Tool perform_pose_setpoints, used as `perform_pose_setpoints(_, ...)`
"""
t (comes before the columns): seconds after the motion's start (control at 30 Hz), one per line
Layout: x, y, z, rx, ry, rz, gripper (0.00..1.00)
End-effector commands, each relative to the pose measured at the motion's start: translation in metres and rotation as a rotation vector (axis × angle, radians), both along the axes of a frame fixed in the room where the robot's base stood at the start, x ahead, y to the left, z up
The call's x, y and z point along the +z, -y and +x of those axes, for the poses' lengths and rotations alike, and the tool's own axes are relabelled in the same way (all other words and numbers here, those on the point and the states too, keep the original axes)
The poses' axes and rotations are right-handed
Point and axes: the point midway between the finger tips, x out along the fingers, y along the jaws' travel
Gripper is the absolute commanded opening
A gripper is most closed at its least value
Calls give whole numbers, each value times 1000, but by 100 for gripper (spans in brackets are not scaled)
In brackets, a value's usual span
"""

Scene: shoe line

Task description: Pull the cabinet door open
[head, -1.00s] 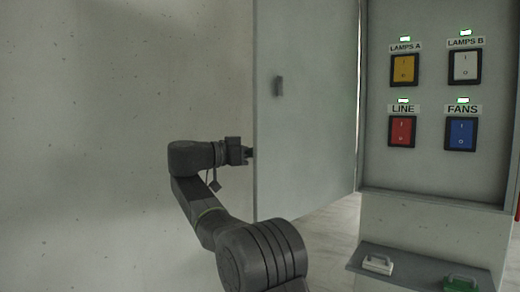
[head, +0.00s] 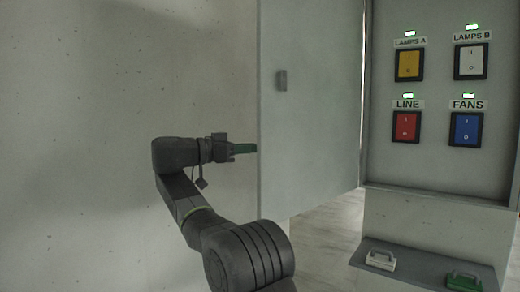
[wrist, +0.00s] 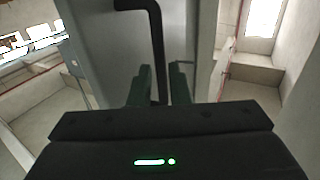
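The grey cabinet door (head: 312,130) stands swung wide open, out to the left of the switch cabinet, with its inner face and a small dark latch (head: 281,80) showing in the head view. My gripper (head: 255,148) is beside the door's free edge, its green fingers in plain view. In the wrist view, the black bar handle (wrist: 156,45) runs down the door ahead of my gripper (wrist: 160,78). The two green fingers are apart, one on each side of the handle's line, with gaps to it. The handle is hidden in the head view.
The cabinet (head: 440,180) holds yellow, white, red and blue rocker switches with green lamps lit above them. A shelf below carries a white-handled item (head: 381,260) and a green one (head: 464,281). A concrete wall (head: 90,100) stands at the left.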

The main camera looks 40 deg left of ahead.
Motion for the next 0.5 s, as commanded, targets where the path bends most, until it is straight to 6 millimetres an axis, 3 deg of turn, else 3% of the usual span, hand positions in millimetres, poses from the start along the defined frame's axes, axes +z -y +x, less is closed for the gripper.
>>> perform_pose_setpoints(0.2, 0, -21, -48, 4, 0, -1, 17)
perform_pose_setpoints(0.5, 0, -35, -83, 0, 0, -1, 17)
